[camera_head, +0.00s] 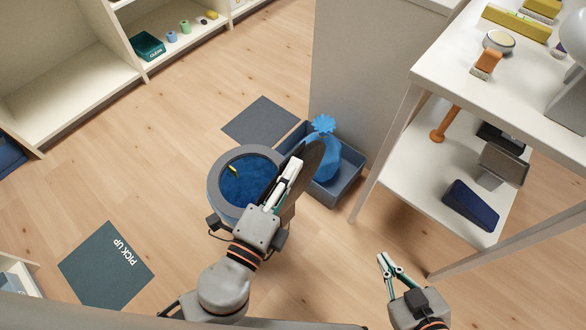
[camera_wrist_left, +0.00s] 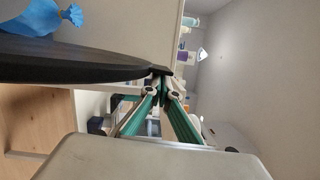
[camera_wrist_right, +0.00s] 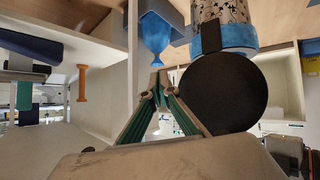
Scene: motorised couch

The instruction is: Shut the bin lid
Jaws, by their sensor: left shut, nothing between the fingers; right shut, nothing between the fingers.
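The bin (camera_head: 214,185) stands on the floor with a grey rim and a blue liner inside; a small yellow thing lies in it. Its dark round lid (camera_head: 313,158) is raised, standing steeply at the bin's right side. The lid also shows as a dark edge in the left wrist view (camera_wrist_left: 60,62) and as a black disc in the right wrist view (camera_wrist_right: 225,92). My left gripper (camera_head: 297,163) is shut and empty, at the lid; its fingertips (camera_wrist_left: 163,73) appear at the lid's edge, contact unclear. My right gripper (camera_head: 382,257) is shut and empty, low at right, apart from the lid.
A grey-blue crate (camera_head: 348,183) with a tied blue bag (camera_head: 322,150) stands just behind the lid. A white shelf table (camera_head: 400,165) stands at right. A dark mat (camera_head: 262,120) and a "PICK UP" mat (camera_head: 105,265) lie on the floor.

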